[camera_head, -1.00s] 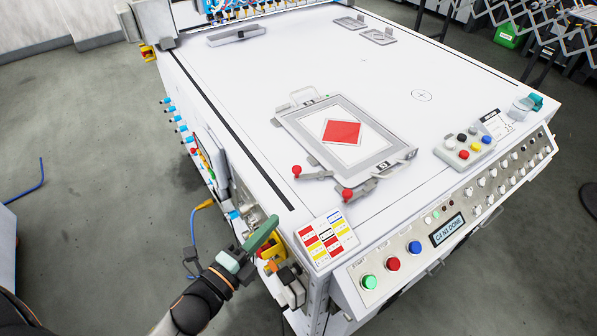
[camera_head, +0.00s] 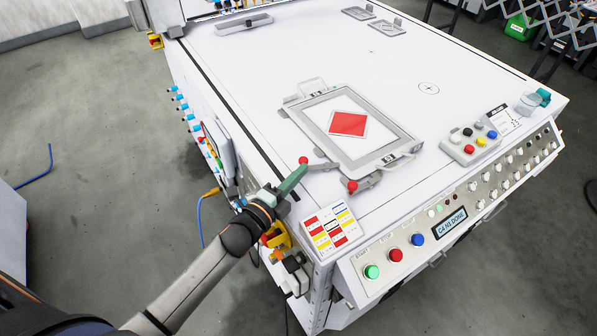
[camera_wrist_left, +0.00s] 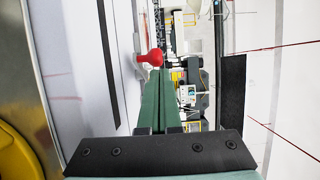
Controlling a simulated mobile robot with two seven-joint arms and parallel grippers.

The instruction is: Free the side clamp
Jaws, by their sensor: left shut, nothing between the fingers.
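The side clamp (camera_head: 322,166) is a grey lever with a red ball knob (camera_head: 303,160) at the left edge of the grey framed tray (camera_head: 400,138). A second lever with a red knob (camera_head: 352,187) sits at the tray's near corner. My left gripper (camera_head: 301,172) has green fingers, closed together and empty, with their tips close to the side clamp's knob. In the left wrist view the red knob (camera_wrist_left: 153,56) stands just past the tips of the fingers (camera_wrist_left: 158,100). I cannot tell whether they touch. My right gripper is out of view.
The white table (camera_head: 310,60) is mostly clear beyond the tray. A colour label plate (camera_head: 330,228) and the control panel (camera_head: 450,222) lie along the near edge. A grey button box (camera_head: 468,146) stands right of the tray. Yellow parts (camera_head: 277,237) sit below my left wrist.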

